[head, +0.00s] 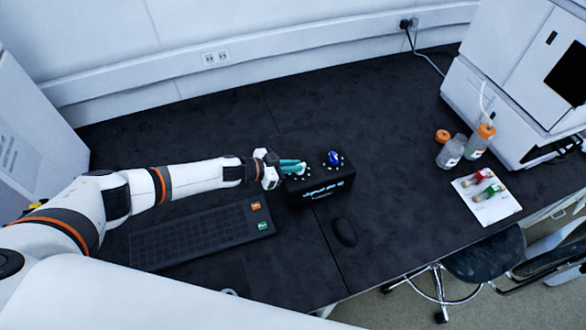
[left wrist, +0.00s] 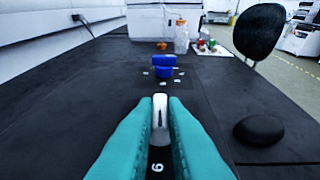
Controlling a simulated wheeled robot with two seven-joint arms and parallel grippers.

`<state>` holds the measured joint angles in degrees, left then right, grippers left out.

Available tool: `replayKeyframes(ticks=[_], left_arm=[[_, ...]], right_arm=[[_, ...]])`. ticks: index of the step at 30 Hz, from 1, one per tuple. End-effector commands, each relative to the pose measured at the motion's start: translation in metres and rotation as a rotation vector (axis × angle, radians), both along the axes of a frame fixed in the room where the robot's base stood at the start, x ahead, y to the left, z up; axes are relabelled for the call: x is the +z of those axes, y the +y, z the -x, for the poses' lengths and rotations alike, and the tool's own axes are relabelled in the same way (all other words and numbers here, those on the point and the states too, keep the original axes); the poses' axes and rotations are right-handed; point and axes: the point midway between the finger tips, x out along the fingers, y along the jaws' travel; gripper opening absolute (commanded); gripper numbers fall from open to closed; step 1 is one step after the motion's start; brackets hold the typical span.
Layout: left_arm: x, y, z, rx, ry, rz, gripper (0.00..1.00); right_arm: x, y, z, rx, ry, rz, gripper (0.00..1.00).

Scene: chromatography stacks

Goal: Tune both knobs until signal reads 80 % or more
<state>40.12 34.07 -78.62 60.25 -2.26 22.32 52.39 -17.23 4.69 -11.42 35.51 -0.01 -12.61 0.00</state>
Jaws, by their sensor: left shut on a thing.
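A black box (head: 322,188) with cyan display text on its front stands on the dark bench; the reading is too small to make out surely. A blue knob (head: 334,157) with small white marks around it is on the right of its top; it also shows ahead in the left wrist view (left wrist: 164,66). My left gripper (head: 299,166), with teal fingers, is at the left of the box top. In the left wrist view its fingers are shut on a white knob (left wrist: 160,112) with a dark line on it. My right gripper is out of view.
A black keyboard (head: 190,236) lies left of the box and a black mouse (head: 344,232) in front of it. Bottles with orange caps (head: 452,152) and a white sheet with vials (head: 486,195) are at the right, beside a white instrument (head: 510,85). The bench behind the box is clear.

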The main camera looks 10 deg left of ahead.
Motion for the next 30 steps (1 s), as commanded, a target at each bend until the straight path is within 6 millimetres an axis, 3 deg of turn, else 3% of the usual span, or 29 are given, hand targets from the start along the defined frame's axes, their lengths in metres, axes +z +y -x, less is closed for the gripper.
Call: replayKeyframes(ticks=[20,21,25,30], left_arm=[[0.001,0.0013,-0.0026,-0.072,-0.003,-0.001,0.0],[0.001,0.0013,-0.0025,-0.072,-0.003,-0.001,0.12],[0.0008,0.0011,-0.0023,-0.072,-0.003,-0.001,0.33],[0.0004,0.0008,-0.0019,-0.073,-0.001,0.0,0.33]], right_arm=[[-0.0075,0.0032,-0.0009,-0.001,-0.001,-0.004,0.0],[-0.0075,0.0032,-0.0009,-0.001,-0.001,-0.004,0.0],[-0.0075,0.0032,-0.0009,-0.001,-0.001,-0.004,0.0],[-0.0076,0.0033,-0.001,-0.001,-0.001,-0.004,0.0]])
